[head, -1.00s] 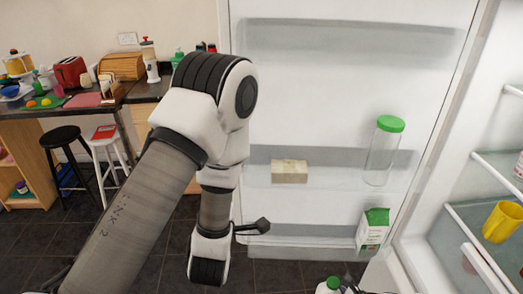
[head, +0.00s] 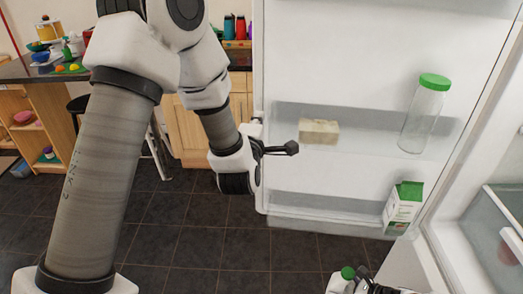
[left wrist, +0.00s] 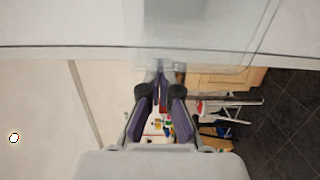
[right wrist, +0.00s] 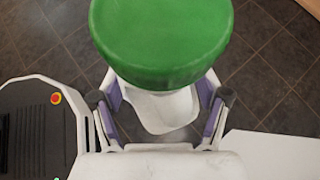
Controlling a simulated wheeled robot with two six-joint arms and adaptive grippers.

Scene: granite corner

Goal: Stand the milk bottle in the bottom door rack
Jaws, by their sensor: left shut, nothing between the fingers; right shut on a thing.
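The milk bottle, white with a green cap, shows at the bottom edge of the head view (head: 336,284). In the right wrist view its green cap (right wrist: 160,40) fills the top and its white body (right wrist: 165,108) is between the fingers. My right gripper (head: 374,287) is shut on it, above the floor and in front of the door. The bottom door rack (head: 310,212) holds a green-and-white carton (head: 403,207) at its right end; its left and middle look clear. My left gripper (head: 292,148) is shut and empty, its tips beside the middle rack's left part.
The middle door rack (head: 365,140) holds a pale block (head: 319,131) and a clear jar with a green lid (head: 425,115). Fridge shelves (head: 505,225) stand at the right. A counter and stool are behind the door at the left. Dark floor tiles are open below the door.

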